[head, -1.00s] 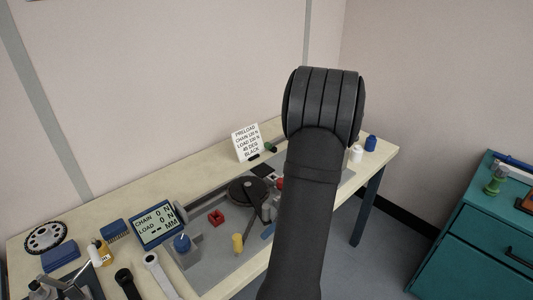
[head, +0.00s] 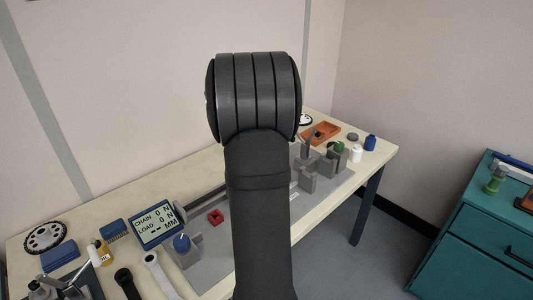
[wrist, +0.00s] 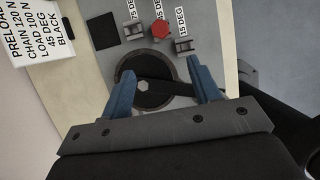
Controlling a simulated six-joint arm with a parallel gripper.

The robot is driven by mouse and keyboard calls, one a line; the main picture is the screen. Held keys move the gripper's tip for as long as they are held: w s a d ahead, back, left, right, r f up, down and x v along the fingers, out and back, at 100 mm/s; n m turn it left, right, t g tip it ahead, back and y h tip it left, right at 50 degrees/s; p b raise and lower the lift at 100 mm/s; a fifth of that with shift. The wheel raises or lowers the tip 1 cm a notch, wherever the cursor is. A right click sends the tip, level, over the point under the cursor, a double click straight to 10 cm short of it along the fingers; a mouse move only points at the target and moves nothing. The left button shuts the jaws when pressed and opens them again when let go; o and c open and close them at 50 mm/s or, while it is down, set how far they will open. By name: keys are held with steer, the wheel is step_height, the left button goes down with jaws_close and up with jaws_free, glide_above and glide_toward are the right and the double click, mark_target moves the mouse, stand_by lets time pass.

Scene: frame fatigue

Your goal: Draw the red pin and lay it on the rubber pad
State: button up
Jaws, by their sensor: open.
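The red pin (wrist: 160,28) shows its red head at the top of the wrist view, between the degree labels. A flat black square (wrist: 102,30), which looks like the rubber pad, lies to its left. My gripper (wrist: 160,67) is open, with its two blue fingers spread over a dark round disc (wrist: 140,97) and nothing seen between them. The red head is just beyond the fingertips in the picture, apart from them. In the head view my arm hides the pin, the black square and the gripper.
A white preload card (wrist: 28,32) stands left of the black square. Grey blocks (wrist: 186,46) sit near the pin. In the head view, a red block (head: 215,217), a display (head: 157,226) and grey upright brackets (head: 308,176) stand on the bench; an orange tray (head: 321,133) is behind.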

steer(key=x, duration=1.6)
steer(key=shift+d+f, duration=0.1)
steer(key=shift+f, duration=0.2)
steer(key=shift+c, duration=0.5)
steer(key=c, duration=1.1)
steer(key=shift+r, duration=2.1)
steer(key=shift+r, duration=0.1)
steer(key=shift+r, duration=1.9)
steer(key=shift+s, duration=0.1)
